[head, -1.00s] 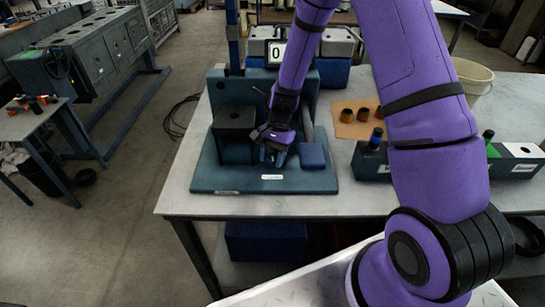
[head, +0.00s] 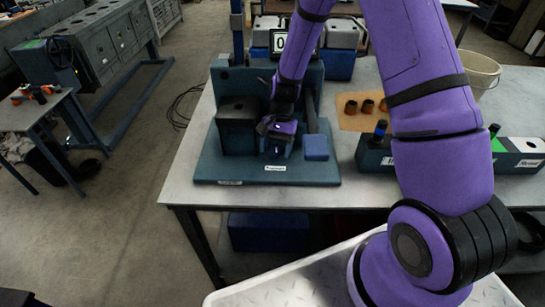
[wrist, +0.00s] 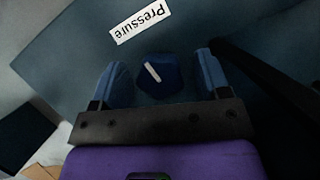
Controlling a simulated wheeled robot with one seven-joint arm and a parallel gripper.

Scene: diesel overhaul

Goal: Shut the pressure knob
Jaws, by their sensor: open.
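The pressure knob (wrist: 160,77) is a dark blue knob with a pale pointer line, in the wrist view. The line slants from upper left to lower right. A white label reading "Pressure" (wrist: 140,20) is on the teal base plate beside it. My gripper (wrist: 159,75) is open, with one blue finger on each side of the knob and a visible gap to each. In the head view my gripper (head: 277,143) points down over the teal test stand (head: 210,170), just behind the white label, and hides the knob.
A dark block (head: 238,112) stands left of my gripper and a blue pad (head: 316,147) to its right. A lever bar (wrist: 265,75) runs close to the right finger. A brown mat (head: 352,122) with brown cups lies farther right on the table.

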